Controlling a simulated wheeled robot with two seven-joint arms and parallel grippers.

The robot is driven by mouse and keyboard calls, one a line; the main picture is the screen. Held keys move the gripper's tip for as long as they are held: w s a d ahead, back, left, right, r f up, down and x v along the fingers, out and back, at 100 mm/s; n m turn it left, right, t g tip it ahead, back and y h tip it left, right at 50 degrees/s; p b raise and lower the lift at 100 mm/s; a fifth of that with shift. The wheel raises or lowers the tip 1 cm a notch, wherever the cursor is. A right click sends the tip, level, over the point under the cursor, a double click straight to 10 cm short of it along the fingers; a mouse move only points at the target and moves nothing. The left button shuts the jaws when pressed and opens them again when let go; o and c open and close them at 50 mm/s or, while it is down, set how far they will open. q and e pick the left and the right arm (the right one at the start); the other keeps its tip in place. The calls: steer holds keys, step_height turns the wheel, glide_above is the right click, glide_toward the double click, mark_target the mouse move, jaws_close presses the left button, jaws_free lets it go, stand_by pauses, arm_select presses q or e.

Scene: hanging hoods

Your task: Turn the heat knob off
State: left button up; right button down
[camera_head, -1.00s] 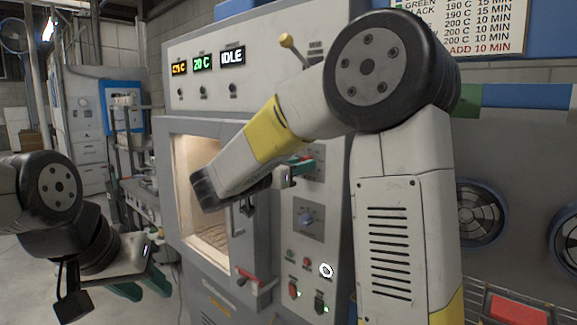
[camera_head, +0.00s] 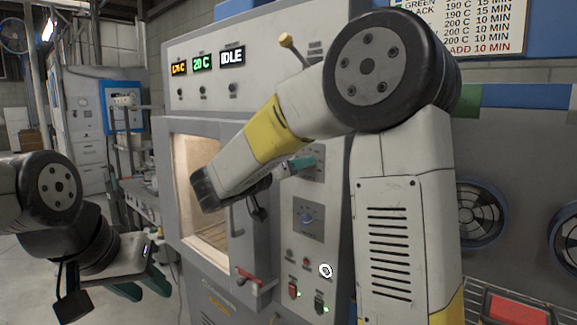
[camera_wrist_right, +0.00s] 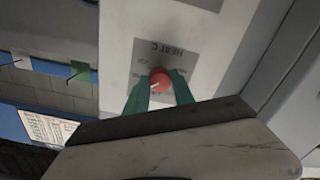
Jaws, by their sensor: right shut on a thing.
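The red heat knob (camera_wrist_right: 160,80) sits on a grey panel plate marked "HEAT C" in the right wrist view. A small white mark shows on its left side. My right gripper (camera_wrist_right: 160,86) has its green fingers on either side of the knob and is shut on it. In the head view the right gripper (camera_head: 302,163) is at the upper part of the oven's control panel (camera_head: 318,255); the knob is hidden there. My left gripper (camera_head: 142,288) is open and empty at the lower left, away from the oven.
The oven chamber (camera_head: 203,165) is open and lit. Its displays (camera_head: 206,62) read "20 C" and "IDLE"; the orange one is hard to read. A red-handled latch (camera_head: 249,277) juts from the front.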

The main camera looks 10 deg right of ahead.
steer(key=shift+a+n, duration=0.1)
steer(key=shift+n, duration=17.3)
steer(key=c, duration=1.1)
jaws_free()
steer(key=shift+r, duration=0.15)
